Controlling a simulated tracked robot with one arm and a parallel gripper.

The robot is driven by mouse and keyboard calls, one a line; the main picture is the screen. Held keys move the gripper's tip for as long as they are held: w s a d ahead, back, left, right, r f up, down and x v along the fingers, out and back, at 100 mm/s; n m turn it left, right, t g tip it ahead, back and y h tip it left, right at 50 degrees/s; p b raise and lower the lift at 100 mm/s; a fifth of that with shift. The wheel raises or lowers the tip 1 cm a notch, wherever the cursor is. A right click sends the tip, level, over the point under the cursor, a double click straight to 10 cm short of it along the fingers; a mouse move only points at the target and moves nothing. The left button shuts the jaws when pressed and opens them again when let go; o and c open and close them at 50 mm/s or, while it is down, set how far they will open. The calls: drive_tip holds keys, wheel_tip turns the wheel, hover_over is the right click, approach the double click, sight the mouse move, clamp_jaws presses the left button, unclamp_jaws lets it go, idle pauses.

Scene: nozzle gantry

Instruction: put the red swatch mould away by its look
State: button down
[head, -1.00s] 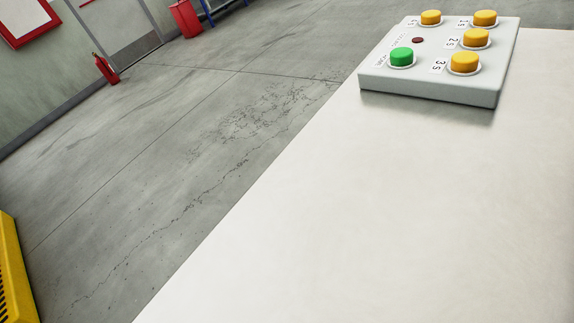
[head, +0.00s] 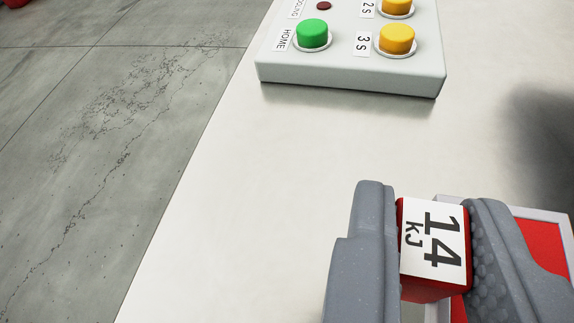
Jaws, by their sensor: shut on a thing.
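My gripper (head: 430,203) is at the lower right of the head view, its two grey fingers shut on a small red block, the red mould (head: 436,291). The mould's upward side bears a white label reading "14 kJ". The fingers press its left and right sides. Behind and below the right finger is a red panel with a pale rim (head: 545,247), partly hidden by the finger. I cannot tell whether the mould touches it.
A pale grey button box (head: 350,75) with a green HOME button (head: 312,34) and yellow buttons stands on the white table (head: 260,190) above the gripper. The table's left edge drops to the concrete floor (head: 90,150). A dark shadow lies at the right. The table between box and gripper is clear.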

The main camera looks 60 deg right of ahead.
drive_tip(key=shift+w+d+f, duration=0.1)
drive_tip(key=shift+w+d, duration=0.35)
drive_tip(key=shift+w, duration=0.2)
drive_tip(key=shift+w+d+f, duration=0.1)
drive_tip(key=shift+w+d, duration=0.35)
drive_tip(key=shift+w, duration=0.15)
wheel_tip(320, 180, down, 3)
drive_tip(key=shift+f, duration=0.1)
drive_tip(key=shift+f, duration=0.7)
drive_tip(key=c, duration=1.3)
unclamp_jaws()
drive_tip(key=shift+r, duration=0.45)
drive_tip(key=shift+a+r, duration=0.25)
drive_tip(key=shift+r, duration=0.05)
drive_tip(key=v, duration=1.1)
drive_tip(key=shift+a+r, duration=0.1)
drive_tip(key=shift+a, duration=0.1)
